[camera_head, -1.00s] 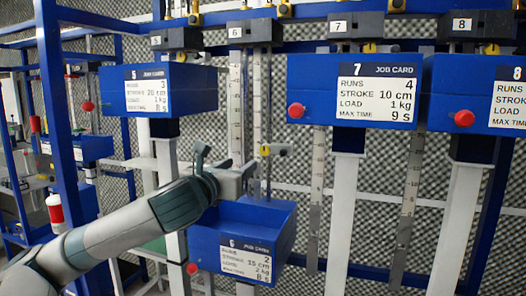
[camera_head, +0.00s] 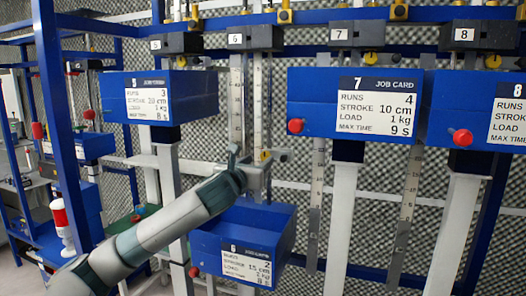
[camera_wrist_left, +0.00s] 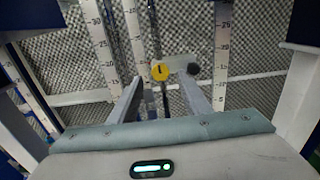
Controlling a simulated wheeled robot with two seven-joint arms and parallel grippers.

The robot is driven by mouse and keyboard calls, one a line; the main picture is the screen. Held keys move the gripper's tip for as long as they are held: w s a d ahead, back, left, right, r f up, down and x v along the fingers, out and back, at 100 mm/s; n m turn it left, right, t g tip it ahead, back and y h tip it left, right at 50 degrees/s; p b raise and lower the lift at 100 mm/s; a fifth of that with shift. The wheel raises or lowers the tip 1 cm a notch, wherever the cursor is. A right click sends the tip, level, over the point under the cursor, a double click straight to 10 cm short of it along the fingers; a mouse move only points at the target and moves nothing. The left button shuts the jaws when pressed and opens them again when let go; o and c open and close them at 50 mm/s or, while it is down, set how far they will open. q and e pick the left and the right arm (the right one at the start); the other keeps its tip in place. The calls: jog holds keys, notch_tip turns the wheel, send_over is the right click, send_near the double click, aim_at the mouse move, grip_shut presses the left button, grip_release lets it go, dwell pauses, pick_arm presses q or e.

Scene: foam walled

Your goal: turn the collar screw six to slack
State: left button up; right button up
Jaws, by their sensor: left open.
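The collar of station six (camera_head: 265,155) is a small block with a yellow disc, on a vertical rod above the blue box with card 6 (camera_head: 245,245). Its screw (camera_head: 283,155) sticks out to the right and ends in a dark knob. In the left wrist view the yellow disc (camera_wrist_left: 160,72) lies just beyond the fingertips, and the dark knob (camera_wrist_left: 193,68) shows near the right finger's tip. My left gripper (camera_head: 262,170) is at the collar's height or just below it. In the left wrist view its fingers (camera_wrist_left: 160,88) are apart with nothing gripped. Contact cannot be told.
Graduated rulers (camera_head: 237,105) stand beside the rods. The blue box with card 7 (camera_head: 310,95) hangs to the right, with a red button (camera_head: 295,126). The box with card 5 (camera_head: 190,95) is to the left. A blue post (camera_head: 55,120) stands near my left arm.

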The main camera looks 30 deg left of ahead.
aim_at(264, 156)
pick_arm(q)
jog(key=shift+p+x, duration=0.9)
jog(key=shift+x, duration=1.6)
jog(key=c, duration=1)
